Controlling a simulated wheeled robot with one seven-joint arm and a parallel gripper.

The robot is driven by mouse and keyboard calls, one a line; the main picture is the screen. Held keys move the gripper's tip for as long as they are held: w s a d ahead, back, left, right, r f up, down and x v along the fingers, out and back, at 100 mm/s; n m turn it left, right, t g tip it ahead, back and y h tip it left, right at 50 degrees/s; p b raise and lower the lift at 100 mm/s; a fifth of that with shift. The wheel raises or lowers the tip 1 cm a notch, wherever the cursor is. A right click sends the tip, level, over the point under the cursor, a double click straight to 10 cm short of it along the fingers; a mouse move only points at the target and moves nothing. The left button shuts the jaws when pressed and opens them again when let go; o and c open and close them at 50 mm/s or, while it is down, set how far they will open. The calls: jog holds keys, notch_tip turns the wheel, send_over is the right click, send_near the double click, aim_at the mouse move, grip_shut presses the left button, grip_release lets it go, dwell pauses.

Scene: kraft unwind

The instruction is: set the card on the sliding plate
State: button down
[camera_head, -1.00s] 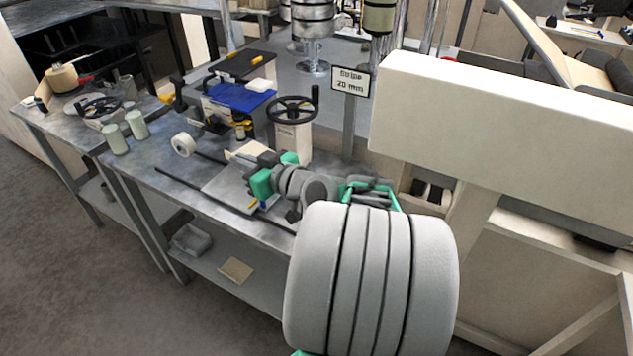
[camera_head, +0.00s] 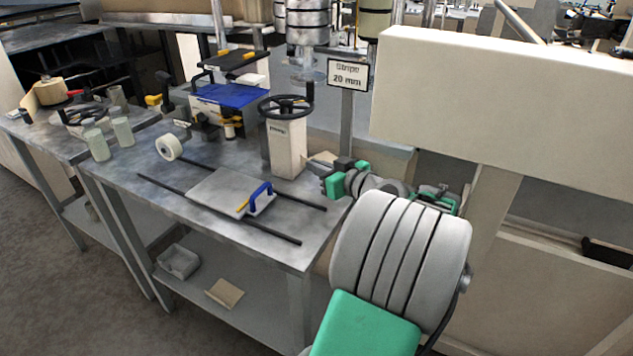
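The sliding plate (camera_head: 212,186) is a flat grey plate with a blue handle (camera_head: 260,197), lying across two dark rails on the metal bench. My gripper (camera_head: 332,172), with green finger pads, is at the bench's right end, right of the plate and behind its handle. A small pale piece, seemingly the card (camera_head: 322,158), sticks out from between the fingers, apart from the plate. Most of it is hidden by the fingers. No card shows on the plate.
A white post with a black handwheel (camera_head: 286,106) stands just left of my gripper. A "Stripe 20 mm" sign (camera_head: 347,75) stands behind it. A white roll (camera_head: 169,147) sits at the rails' left end. A tan pad (camera_head: 224,293) lies on the lower shelf.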

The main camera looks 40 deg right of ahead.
aim_at(316, 188)
jog(key=w+f, duration=0.1)
jog(key=w+d+f, duration=0.1)
jog(key=f, duration=0.1)
jog(key=shift+d, duration=0.2)
notch_tip(316, 188, down, 3)
jog(key=shift+w+r, duration=0.1)
jog(key=shift+f+b, duration=0.3)
jog(key=shift+f, duration=0.05)
jog(key=c, duration=1.6)
grip_release()
jog(key=shift+c, duration=0.2)
jog(key=shift+r, duration=0.1)
